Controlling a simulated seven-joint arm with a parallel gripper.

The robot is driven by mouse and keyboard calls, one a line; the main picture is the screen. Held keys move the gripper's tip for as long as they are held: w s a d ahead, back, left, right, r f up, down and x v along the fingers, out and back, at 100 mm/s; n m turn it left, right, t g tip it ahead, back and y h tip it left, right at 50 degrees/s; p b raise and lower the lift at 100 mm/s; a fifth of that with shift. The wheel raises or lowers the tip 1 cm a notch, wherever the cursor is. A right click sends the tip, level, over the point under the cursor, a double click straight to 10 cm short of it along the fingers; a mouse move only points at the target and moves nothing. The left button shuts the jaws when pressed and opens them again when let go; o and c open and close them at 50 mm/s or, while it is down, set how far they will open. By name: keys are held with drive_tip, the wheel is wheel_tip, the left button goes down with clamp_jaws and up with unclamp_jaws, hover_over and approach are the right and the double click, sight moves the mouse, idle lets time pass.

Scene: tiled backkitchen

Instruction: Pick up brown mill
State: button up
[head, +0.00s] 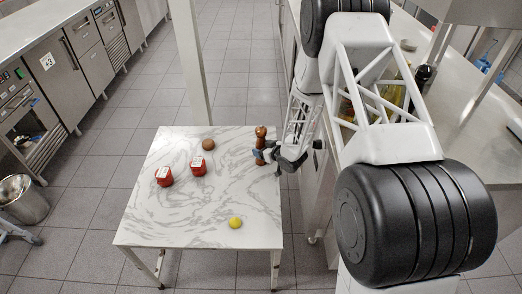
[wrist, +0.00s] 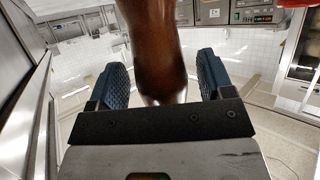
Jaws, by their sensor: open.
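The brown mill (head: 261,134) stands upright near the right edge of the marble table. In the wrist view the brown mill (wrist: 156,50) is large and glossy, between and just beyond the two blue finger pads. My gripper (head: 262,155) is at the mill, low on its body, reaching in from the right. In the wrist view my gripper (wrist: 162,82) is open, with a gap showing on each side of the mill. The mill's top is out of the wrist view.
The marble-topped table (head: 190,228) also holds two red boxes (head: 164,176) (head: 197,166), a round brown item (head: 208,144) and a yellow ball (head: 235,222). These stand apart from the mill. A steel counter (head: 460,130) lies to the right. The table's front left is clear.

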sight(264, 142)
drive_tip(key=shift+w+a+f, duration=0.25)
drive_tip(key=shift+w+a, duration=0.2)
drive_tip(key=shift+a, duration=0.05)
drive_tip(key=c, duration=1.2)
drive_tip(key=shift+r, duration=0.15)
drive_tip(key=shift+r, duration=1.7)
drive_tip(key=s+d, duration=0.1)
drive_tip(key=s, duration=0.4)
drive_tip(key=s+d+r, duration=0.1)
drive_tip(key=s, duration=0.4)
drive_tip(key=s+d, duration=0.1)
drive_tip(key=s, duration=0.4)
drive_tip(key=shift+s+d+r, duration=0.15)
drive_tip(key=shift+s+d, duration=0.1)
drive_tip(key=shift+s, duration=0.1)
